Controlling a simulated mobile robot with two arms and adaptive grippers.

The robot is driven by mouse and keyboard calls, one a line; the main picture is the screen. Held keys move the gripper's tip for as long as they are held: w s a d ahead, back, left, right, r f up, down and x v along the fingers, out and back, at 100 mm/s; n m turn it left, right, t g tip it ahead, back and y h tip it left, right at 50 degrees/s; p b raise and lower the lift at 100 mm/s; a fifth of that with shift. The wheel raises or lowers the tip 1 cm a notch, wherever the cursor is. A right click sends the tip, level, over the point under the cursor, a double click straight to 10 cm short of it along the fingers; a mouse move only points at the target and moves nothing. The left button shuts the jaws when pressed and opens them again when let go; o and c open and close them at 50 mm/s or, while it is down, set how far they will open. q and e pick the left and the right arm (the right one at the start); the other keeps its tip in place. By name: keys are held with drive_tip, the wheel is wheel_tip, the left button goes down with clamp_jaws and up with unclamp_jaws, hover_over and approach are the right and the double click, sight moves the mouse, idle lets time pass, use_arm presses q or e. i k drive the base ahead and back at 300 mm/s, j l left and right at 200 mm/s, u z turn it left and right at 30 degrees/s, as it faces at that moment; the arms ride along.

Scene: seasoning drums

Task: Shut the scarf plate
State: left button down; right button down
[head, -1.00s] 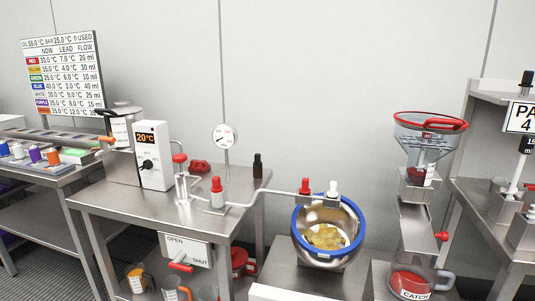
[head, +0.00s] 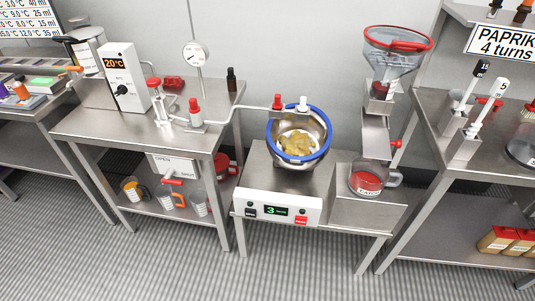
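No part is labelled as the scarf plate. A steel chute (head: 375,133) stands under a clear hopper (head: 395,52) with a red rim, at right of centre. A red knob (head: 396,144) sticks out at the chute's right side; I cannot tell whether a plate there is open or shut. A catch cup (head: 366,180) with red contents and a handle stands below the chute. A blue-rimmed steel drum (head: 299,135) holding yellow pieces stands to the left of the chute. Neither gripper is in view.
The drum's stand has a control panel (head: 277,210) reading 3. A steel table (head: 110,127) at left carries a 20 °C heater unit (head: 121,78); an OPEN/SHUT sign (head: 172,165) with a red lever hangs below. Striped floor in front is clear.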

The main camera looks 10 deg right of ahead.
sight(376, 143)
drive_tip(key=k+l, duration=0.1)
drive_tip(key=l, duration=0.35)
drive_tip(key=k+l, duration=0.15)
drive_tip(key=l, duration=0.3)
drive_tip(key=k+l, duration=0.1)
drive_tip(key=l, duration=0.35)
drive_tip(key=k+l, duration=0.1)
drive_tip(key=l, duration=0.35)
drive_tip(key=k+l, duration=0.15)
drive_tip(key=l, duration=0.25)
drive_tip(key=k+l, duration=0.1)
drive_tip(key=l, duration=0.35)
